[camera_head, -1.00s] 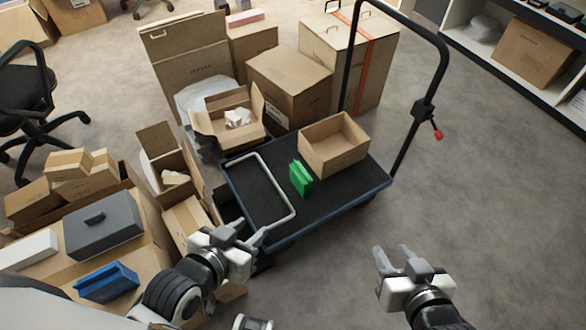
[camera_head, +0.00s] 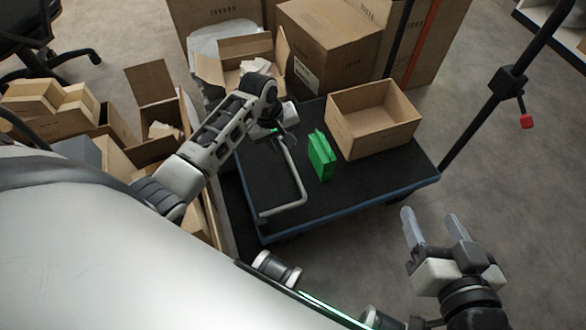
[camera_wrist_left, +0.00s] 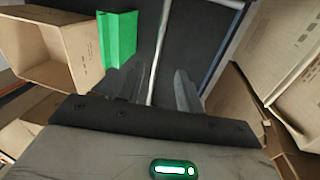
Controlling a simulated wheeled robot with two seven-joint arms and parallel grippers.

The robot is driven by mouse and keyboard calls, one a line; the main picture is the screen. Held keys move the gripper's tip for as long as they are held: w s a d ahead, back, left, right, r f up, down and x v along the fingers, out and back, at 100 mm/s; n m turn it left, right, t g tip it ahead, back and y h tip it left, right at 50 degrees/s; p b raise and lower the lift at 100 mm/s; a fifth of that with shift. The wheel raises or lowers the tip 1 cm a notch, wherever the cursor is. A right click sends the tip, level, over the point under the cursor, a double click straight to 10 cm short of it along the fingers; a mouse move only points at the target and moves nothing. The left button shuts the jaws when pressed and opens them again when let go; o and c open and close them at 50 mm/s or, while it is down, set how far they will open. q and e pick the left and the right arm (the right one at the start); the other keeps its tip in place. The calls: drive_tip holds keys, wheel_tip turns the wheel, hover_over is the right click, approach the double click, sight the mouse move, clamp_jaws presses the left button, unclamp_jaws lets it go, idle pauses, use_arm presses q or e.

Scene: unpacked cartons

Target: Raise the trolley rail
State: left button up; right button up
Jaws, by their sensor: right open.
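The trolley rail (camera_head: 299,181) is a pale grey U-shaped bar lying low over the dark deck of the trolley (camera_head: 338,206). Its far part is hidden behind my left gripper (camera_head: 278,130). In the left wrist view the rail (camera_wrist_left: 163,35) runs between the two fingers of my left gripper (camera_wrist_left: 158,72), which stand apart with a gap on each side of the bar. My right gripper (camera_head: 437,226) is open and empty, in front of the trolley's near right corner.
A green object (camera_head: 320,156) stands on the deck beside the rail, next to an open carton (camera_head: 372,122). Cartons (camera_head: 327,47) crowd behind and left; floor at the right is clear.

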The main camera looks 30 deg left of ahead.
use_arm(q)
drive_tip(key=b, duration=0.8)
approach(294, 171)
drive_tip(key=x, duration=0.5)
drive_tip(key=shift+w+f, duration=0.1)
drive_tip(key=shift+f, duration=0.3)
drive_tip(key=shift+b+x, duration=0.75)
drive_tip(key=shift+x, duration=0.25)
drive_tip(key=shift+f, duration=0.15)
use_arm(e)
wheel_tip(294, 171, up, 6)
drive_tip(key=w+a+t+y, duration=0.1)
drive_tip(key=w+t+y, duration=0.1)
drive_tip(key=t+y, duration=0.1)
drive_tip(key=shift+w+a+t+y, duration=0.15)
drive_tip(key=shift+a+t+y, duration=0.15)
drive_tip(key=shift+t, duration=0.5)
use_arm(q)
drive_tip(key=shift+c, duration=0.4)
use_arm(e)
drive_tip(key=shift+f, duration=0.1)
use_arm(q)
clamp_jaws()
